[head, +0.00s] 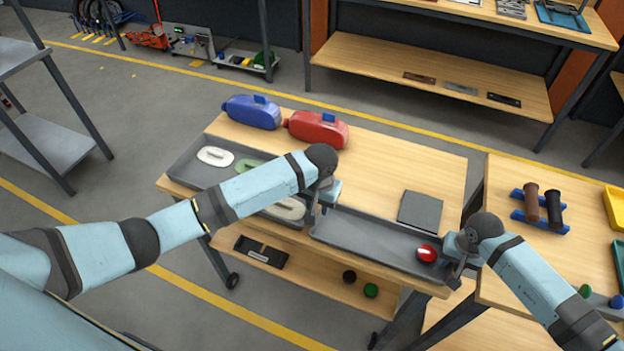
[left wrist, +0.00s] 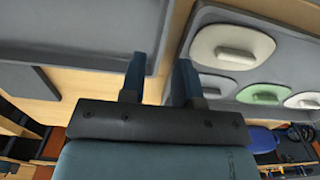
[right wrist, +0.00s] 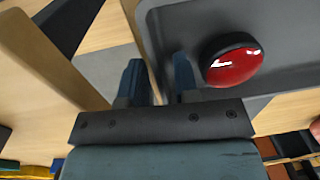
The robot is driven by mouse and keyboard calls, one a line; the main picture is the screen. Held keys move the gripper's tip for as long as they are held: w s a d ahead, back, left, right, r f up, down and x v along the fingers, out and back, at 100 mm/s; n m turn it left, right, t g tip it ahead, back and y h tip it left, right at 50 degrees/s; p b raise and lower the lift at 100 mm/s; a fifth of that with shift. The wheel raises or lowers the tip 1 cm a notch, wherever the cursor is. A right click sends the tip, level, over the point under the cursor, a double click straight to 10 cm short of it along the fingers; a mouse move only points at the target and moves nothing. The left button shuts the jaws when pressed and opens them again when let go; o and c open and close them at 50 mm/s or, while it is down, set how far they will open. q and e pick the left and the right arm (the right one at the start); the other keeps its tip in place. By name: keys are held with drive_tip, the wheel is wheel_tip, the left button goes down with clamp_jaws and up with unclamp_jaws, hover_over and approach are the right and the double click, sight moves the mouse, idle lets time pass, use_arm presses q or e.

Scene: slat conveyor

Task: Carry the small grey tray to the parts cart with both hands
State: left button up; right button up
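The small grey tray (head: 345,236) is at the front right of a wheeled wooden cart top (head: 395,165). I cannot tell whether it touches the wood. A round red part (head: 427,254) lies at its right end and shows in the right wrist view (right wrist: 231,60). My left gripper (head: 318,212) is at the tray's left end. Its fingers (left wrist: 160,80) are apart, near the rim. My right gripper (head: 458,272) is at the right end. Its fingers (right wrist: 157,82) are apart, with the tray rim showing between them.
A larger grey tray (head: 190,160) with white and green parts lies left on the same top. A dark square plate (head: 420,211) lies behind the small tray. Another wooden table (head: 510,240) stands close on the right.

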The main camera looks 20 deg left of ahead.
drive_tip(key=shift+r, duration=0.3)
use_arm(q)
wheel_tip(320, 180, up, 6)
drive_tip(key=shift+r, duration=0.25)
use_arm(e)
wheel_tip(320, 180, up, 11)
drive_tip(key=shift+d+r, duration=0.2)
drive_tip(key=shift+d, duration=0.2)
